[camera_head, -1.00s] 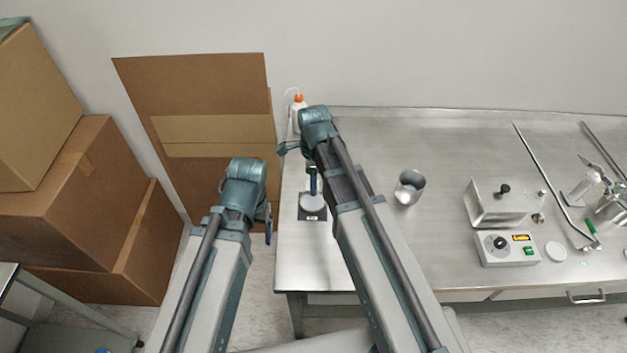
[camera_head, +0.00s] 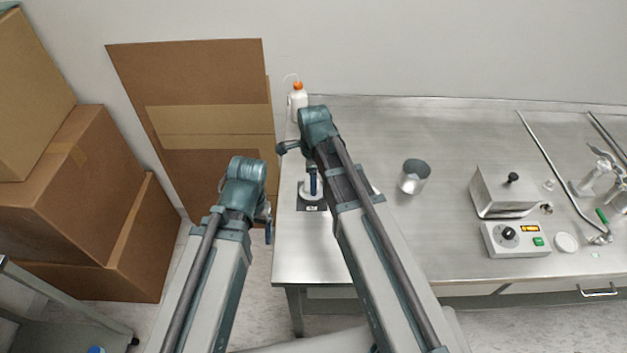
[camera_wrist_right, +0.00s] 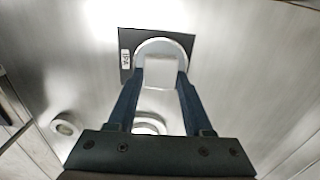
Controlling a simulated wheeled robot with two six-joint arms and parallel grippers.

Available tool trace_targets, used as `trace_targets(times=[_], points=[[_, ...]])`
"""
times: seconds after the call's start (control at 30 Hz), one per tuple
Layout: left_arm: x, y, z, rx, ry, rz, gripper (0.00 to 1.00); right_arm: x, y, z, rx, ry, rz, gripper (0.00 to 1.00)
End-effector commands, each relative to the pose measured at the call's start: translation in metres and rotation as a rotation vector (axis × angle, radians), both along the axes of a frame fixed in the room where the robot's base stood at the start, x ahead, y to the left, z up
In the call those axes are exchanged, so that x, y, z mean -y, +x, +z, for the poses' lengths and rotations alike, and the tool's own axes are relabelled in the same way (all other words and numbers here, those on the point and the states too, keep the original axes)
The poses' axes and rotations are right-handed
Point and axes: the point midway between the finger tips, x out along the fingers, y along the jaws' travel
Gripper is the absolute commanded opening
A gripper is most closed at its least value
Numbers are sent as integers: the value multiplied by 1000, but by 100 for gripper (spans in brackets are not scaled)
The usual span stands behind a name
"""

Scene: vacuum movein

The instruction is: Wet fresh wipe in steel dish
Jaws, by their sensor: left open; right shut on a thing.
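The steel dish (camera_head: 304,190) is a shallow round pan with a bright rim on a dark square plate labelled IPA at the bench's left end. It also shows in the right wrist view (camera_wrist_right: 176,43). My right gripper (camera_head: 313,192) is over it, fingers pointing down. In the right wrist view, the blue fingers (camera_wrist_right: 160,80) are shut on a pale square, the wipe (camera_wrist_right: 161,70), which overlaps the dish. I cannot tell whether the wipe touches the dish. My left gripper (camera_head: 268,230) is open and empty, left of the bench edge.
A white bottle with an orange cap (camera_head: 299,98) stands behind my right arm. A steel cup (camera_head: 414,177) stands to its right. A metal block (camera_head: 505,192), a control box (camera_head: 515,239) and rods are farther right. Cardboard boxes (camera_head: 75,185) fill the left.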

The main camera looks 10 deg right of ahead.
Motion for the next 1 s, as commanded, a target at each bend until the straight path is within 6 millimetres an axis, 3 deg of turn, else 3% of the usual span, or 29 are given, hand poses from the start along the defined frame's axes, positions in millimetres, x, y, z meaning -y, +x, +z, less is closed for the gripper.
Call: trace_targets(times=[1.0], points=[[0, 0, -8, 0, 0, 0, 81, 0, 0, -8, 0, 0, 0, 6]])
